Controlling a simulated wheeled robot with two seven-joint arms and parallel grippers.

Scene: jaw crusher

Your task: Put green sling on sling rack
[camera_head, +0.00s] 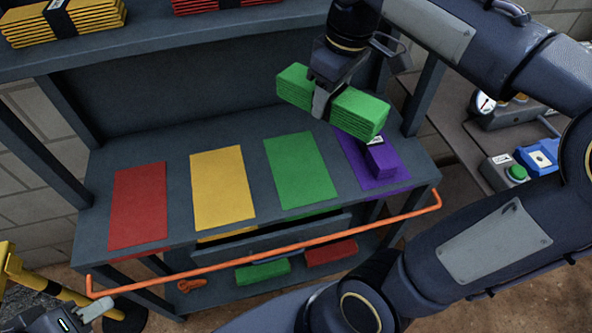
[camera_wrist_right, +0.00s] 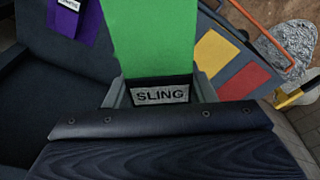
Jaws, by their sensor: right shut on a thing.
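The green sling (camera_head: 357,112) is a folded flat bundle with a dark band and label. My right gripper (camera_head: 322,98) is shut across its middle and holds it in the air above the back right of the dark sling rack (camera_head: 100,210). The wrist view shows the green sling (camera_wrist_right: 158,40) between the fingers, with a "SLING" label. The rack's deck has red, yellow, green (camera_head: 301,171) and purple patches. A small purple bundle (camera_head: 381,160) lies on the purple patch (camera_head: 350,146). My left gripper (camera_head: 88,311) is partly visible at the lower left; its jaws are unclear.
An orange rail (camera_head: 270,266) runs along the rack's front. Yellow slings (camera_head: 68,22) and red slings lie on the upper shelf. Green (camera_head: 262,272) and red bundles (camera_head: 330,252) lie below. A bench with a gauge (camera_head: 484,102) and button box stands right.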

